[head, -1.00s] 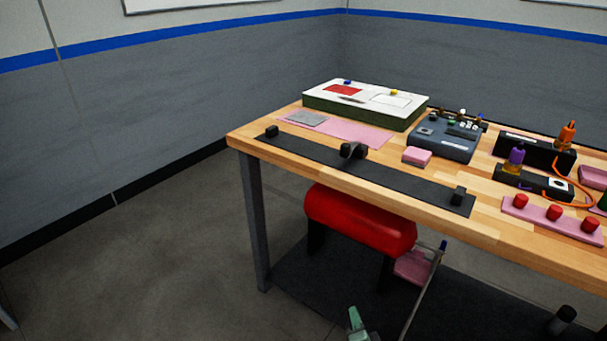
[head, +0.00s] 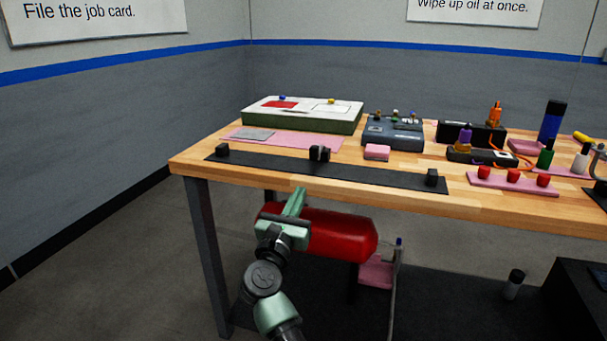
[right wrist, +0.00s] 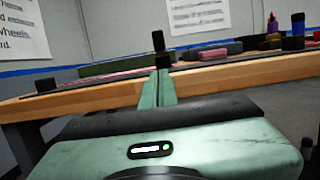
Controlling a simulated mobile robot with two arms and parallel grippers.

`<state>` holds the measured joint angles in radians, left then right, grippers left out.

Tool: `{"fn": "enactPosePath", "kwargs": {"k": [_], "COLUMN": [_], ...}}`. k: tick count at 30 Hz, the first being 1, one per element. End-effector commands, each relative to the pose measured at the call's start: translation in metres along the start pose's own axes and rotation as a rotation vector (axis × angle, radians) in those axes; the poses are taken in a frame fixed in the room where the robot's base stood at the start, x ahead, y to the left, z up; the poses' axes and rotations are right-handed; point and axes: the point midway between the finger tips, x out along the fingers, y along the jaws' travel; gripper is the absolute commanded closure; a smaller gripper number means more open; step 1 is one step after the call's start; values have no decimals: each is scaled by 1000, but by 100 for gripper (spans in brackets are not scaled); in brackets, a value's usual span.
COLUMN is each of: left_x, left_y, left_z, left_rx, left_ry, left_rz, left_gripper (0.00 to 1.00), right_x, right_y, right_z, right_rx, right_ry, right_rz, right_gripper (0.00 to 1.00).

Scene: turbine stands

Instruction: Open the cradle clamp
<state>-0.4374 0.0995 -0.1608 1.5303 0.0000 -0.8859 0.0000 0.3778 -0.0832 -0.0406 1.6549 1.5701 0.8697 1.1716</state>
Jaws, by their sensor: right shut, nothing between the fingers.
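A long flat black cradle strip (head: 270,170) lies along the near edge of the wooden workbench. A small black clamp (head: 319,153) stands at its middle; whether it is open or closed is too small to tell. Black end blocks (head: 222,149) (head: 432,177) sit near the strip's two ends. My right gripper (head: 299,192) is shut and empty, in front of the bench edge and below the clamp, apart from it. In the right wrist view the shut fingers (right wrist: 160,75) point toward a dark upright piece (right wrist: 158,42). My left gripper is out of view.
The workbench edge (head: 380,198) lies between my right gripper and the strip. A red cylinder (head: 335,233) is under the bench, close behind the gripper. A pink block (head: 377,152), grey device (head: 393,134) and white-topped box (head: 310,105) stand behind the strip.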

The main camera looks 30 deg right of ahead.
Motion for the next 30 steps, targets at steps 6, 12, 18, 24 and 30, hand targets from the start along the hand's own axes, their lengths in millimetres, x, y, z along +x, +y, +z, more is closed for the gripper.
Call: {"fn": "enactPosePath", "kwargs": {"k": [6, 12, 18, 24, 30], "left_x": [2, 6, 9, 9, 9], "left_y": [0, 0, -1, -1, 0], "left_z": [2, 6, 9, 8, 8], "left_rx": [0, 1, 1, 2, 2], "left_ry": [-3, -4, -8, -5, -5], "left_rz": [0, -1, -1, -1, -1], "left_gripper": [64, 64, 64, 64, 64], "right_x": [15, 52, 84, 98, 100], "right_y": [0, 0, 0, 1, 1], "right_z": [0, 1, 1, 0, -1], "right_rx": [-5, -7, -7, -5, -4], "right_ry": [-2, -4, -3, -1, 0], "right_rz": [1, 0, 1, 2, 2], "right_gripper": [100, 100, 100, 100, 100]}}
